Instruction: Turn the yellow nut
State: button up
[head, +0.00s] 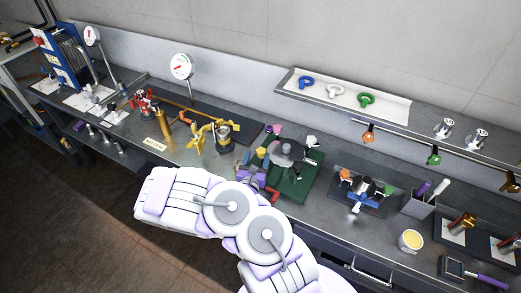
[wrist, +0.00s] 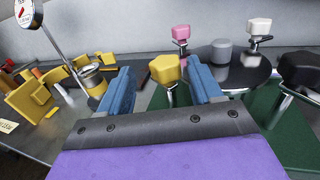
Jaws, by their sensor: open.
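The yellow nut (wrist: 167,69) is a chunky, angular knob on a short metal stem, standing at the edge of a round dark-grey disc. In the head view it shows as a small yellow spot (head: 261,152) beside my gripper (head: 259,172). In the wrist view my gripper (wrist: 163,80) is open, its two blue fingers apart with the nut in the gap ahead of them. I see space on both sides of the nut; whether it is fully between the fingertips in depth I cannot tell.
The disc unit (head: 289,151) stands on a green base (head: 303,181) and carries pink (wrist: 181,33), white (wrist: 258,27) and black (wrist: 301,72) knobs. A yellow clamp assembly (head: 212,134) stands to the left. A small multicoloured fixture (head: 364,192) is to the right.

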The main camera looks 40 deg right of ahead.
aim_at(261, 148)
jog(key=shift+w+d, duration=0.35)
jog(key=shift+d, duration=0.15)
jog(key=x, duration=0.3)
jog(key=s+x, duration=0.1)
jog(key=x, duration=0.1)
jog(key=shift+w+d+f+b, duration=0.15)
jog(key=shift+d+f+b, duration=0.1)
jog(key=shift+d+b, duration=0.25)
jog(key=shift+w+a+r, duration=0.1)
jog(key=shift+a+r, duration=0.15)
jog(key=shift+a, duration=0.5)
jog(key=shift+c, duration=0.2)
jog(key=shift+d+f, duration=0.15)
jog(key=shift+d, duration=0.45)
jog(key=c, duration=0.4)
jog(key=shift+a, duration=0.1)
jog(key=c, duration=0.5)
